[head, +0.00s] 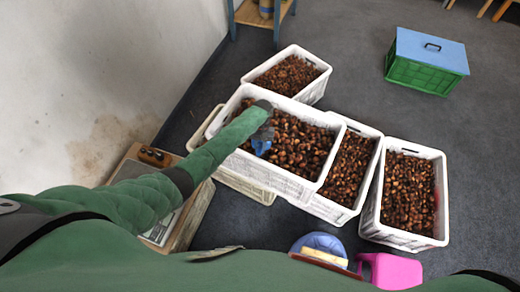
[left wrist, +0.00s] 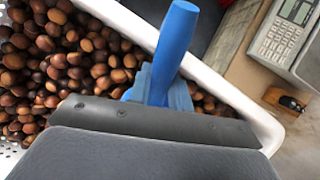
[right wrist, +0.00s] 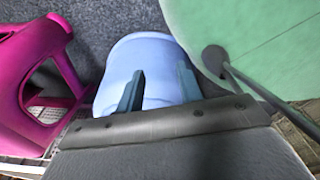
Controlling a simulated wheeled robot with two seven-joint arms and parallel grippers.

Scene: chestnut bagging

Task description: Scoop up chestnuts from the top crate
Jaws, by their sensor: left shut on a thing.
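The top crate (head: 272,177) is white, filled with brown chestnuts (head: 292,140), and rests on other crates. My left gripper (head: 262,128) is over the left part of this crate, shut on a blue scoop (head: 261,147). In the left wrist view the scoop's blue handle (left wrist: 177,38) rises from between the fingers, close to the crate's white rim (left wrist: 235,98). Chestnuts (left wrist: 60,65) lie beside it. The scoop's bowl is mostly hidden, so I cannot tell what it holds. My right gripper (right wrist: 158,85) is open and empty, above a pale blue rounded object (right wrist: 155,55).
More white crates of chestnuts stand behind (head: 318,88) and to the right (head: 402,238). A green crate with a blue lid (head: 430,50) is farther right. A scale (left wrist: 280,40) sits on a wooden surface at left. A pink stool (head: 392,272) stands near my body.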

